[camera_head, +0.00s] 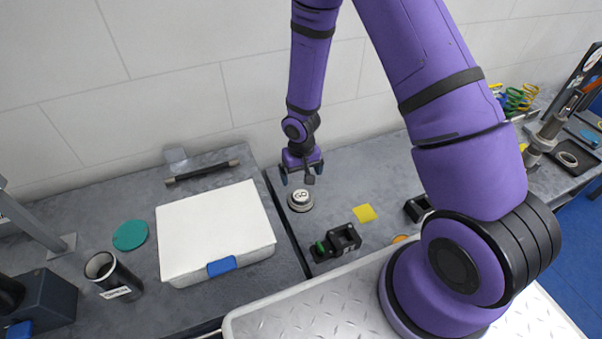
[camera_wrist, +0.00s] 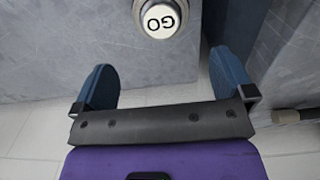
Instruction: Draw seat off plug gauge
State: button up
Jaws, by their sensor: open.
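The plug gauge (camera_head: 301,195), with a pale round top marked "GO", stands upright on the grey bench. A grey ring, which looks like the seat (camera_head: 300,207), sits around its lower part. In the wrist view the gauge's marked top (camera_wrist: 160,20) is at the upper edge, partly cut off, with the ring (camera_wrist: 139,9) around it. My gripper (camera_head: 302,178) is just behind the gauge in the head view. Its two blue fingers (camera_wrist: 162,60) are spread wide and empty, and the gauge lies beyond their tips, roughly between them. I cannot tell the height between them.
A white case (camera_head: 215,232) with a blue latch lies left of a dark bench gap. A yellow note (camera_head: 365,213) and a black block with a green part (camera_head: 338,243) are right and in front of the gauge. A dark bar (camera_head: 203,173) lies at the back left.

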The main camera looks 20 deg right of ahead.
aim_at(301, 195)
jog(key=shift+f, duration=5.55)
jog(key=c, duration=1.1)
jog(key=shift+o, duration=0.2)
jog(key=shift+r, duration=1.55)
jog(key=shift+r, duration=0.2)
jog(key=shift+r, duration=0.55)
jog(key=shift+r, duration=0.15)
jog(key=shift+r, duration=1.85)
